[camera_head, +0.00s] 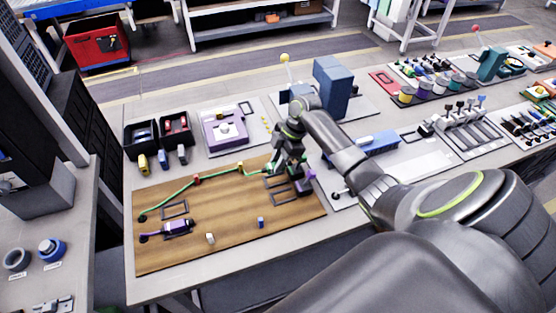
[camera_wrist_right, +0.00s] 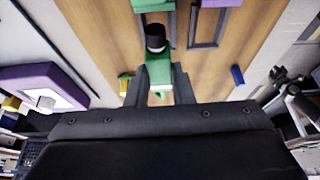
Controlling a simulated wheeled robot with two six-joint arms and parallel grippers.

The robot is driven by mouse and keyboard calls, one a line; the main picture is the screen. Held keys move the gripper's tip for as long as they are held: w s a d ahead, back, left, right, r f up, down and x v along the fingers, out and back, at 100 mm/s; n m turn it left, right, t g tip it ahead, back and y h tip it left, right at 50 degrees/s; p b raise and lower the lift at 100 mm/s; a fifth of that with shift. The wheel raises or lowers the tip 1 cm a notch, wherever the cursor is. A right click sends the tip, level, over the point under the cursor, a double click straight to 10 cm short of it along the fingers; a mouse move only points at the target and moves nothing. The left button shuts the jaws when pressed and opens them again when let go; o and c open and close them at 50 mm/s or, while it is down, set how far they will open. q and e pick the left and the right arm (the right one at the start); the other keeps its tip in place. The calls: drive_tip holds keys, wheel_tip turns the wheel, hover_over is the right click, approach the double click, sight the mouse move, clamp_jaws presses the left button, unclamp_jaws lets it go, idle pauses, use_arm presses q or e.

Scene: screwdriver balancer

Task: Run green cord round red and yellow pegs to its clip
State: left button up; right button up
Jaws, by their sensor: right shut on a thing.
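The green cord (camera_head: 170,197) runs from a dark anchor at the board's left, past the red peg (camera_head: 197,180) and the yellow peg (camera_head: 240,167), to my right gripper (camera_head: 275,168). It looks fairly taut; which side of each peg it passes is too small to tell. In the wrist view my right gripper (camera_wrist_right: 158,92) is shut on the cord's green plug (camera_wrist_right: 158,72), whose black tip (camera_wrist_right: 155,38) points towards a green clip (camera_wrist_right: 150,5). The tip looks short of or close below the clip; contact is unclear. In the head view the arm hides this clip.
A purple plug (camera_head: 178,227) lies on the wooden board (camera_head: 160,255), with a white peg (camera_head: 210,238) and a blue peg (camera_head: 261,222) nearby. A purple clip (camera_wrist_right: 220,3) is beside the green clip. Black bins (camera_head: 141,136) stand behind the board. The board's front is mostly clear.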

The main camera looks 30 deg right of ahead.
drive_tip(key=shift+f, duration=0.1)
drive_tip(key=shift+f+b, duration=1.1)
drive_tip(key=shift+f, duration=0.65)
drive_tip(key=shift+f+b, duration=0.3)
drive_tip(key=shift+f, duration=0.3)
drive_tip(key=o, duration=1)
drive_tip(key=b+v, duration=0.2)
drive_tip(key=v, duration=1.5)
drive_tip(key=shift+s+d+r, duration=0.1)
drive_tip(key=shift+d+r, duration=0.05)
drive_tip(key=shift+d, duration=0.05)
